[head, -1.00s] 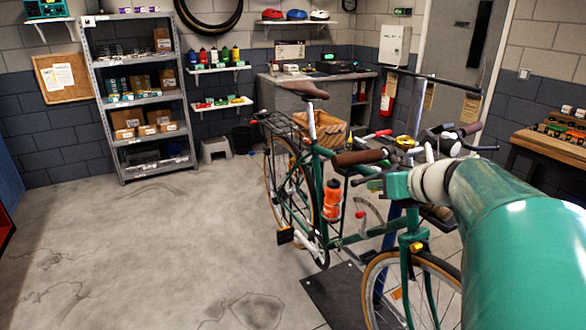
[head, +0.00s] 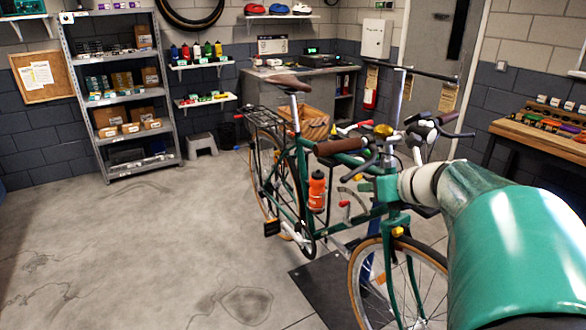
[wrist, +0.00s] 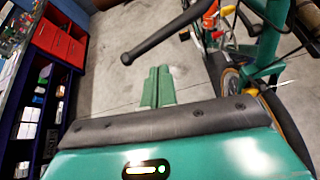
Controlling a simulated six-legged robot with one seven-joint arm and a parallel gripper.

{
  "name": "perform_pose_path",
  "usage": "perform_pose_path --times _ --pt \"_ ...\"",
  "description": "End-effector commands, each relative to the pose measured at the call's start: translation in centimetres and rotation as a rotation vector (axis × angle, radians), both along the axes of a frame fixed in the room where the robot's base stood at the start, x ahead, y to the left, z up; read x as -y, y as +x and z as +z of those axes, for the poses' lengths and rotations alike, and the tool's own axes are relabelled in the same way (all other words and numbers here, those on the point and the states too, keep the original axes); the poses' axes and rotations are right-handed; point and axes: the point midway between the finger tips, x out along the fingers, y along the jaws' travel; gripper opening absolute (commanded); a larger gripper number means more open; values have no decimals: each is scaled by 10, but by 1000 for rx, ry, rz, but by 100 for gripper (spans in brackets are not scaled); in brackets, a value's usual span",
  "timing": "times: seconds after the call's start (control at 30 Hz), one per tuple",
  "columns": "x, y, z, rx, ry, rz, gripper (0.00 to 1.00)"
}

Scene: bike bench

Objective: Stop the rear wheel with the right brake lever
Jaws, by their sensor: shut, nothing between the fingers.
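The green bicycle (head: 305,190) stands with its handlebar towards me. Its rear wheel (head: 256,172) is at the far left of the bike, partly behind the frame; whether it turns I cannot tell. The right brown grip (head: 338,147) points left, with the dark right brake lever (head: 364,162) below it. In the wrist view the black lever (wrist: 165,44) crosses ahead of my fingers, its rounded end at the left. My gripper (wrist: 158,88) is shut and empty, with its two green fingers side by side. In the head view its teal body (head: 386,188) is just below the lever; contact is not visible.
The front wheel (head: 356,290) and an orange bottle (head: 317,190) are close to my arm. A dark mat (head: 315,290) lies under the bike. A workbench (head: 520,130) stands at right, shelving (head: 100,100) at back left. The floor at left is clear.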

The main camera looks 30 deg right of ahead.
Motion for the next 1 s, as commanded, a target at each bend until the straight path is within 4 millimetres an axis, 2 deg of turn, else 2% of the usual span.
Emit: perform_pose_path --times 0.3,0.5,1.0 --pt "10 -52 34 4 -3 -2 0" --pt "14 -76 48 3 -3 -1 0" --pt "13 -83 50 1 -1 0 0"
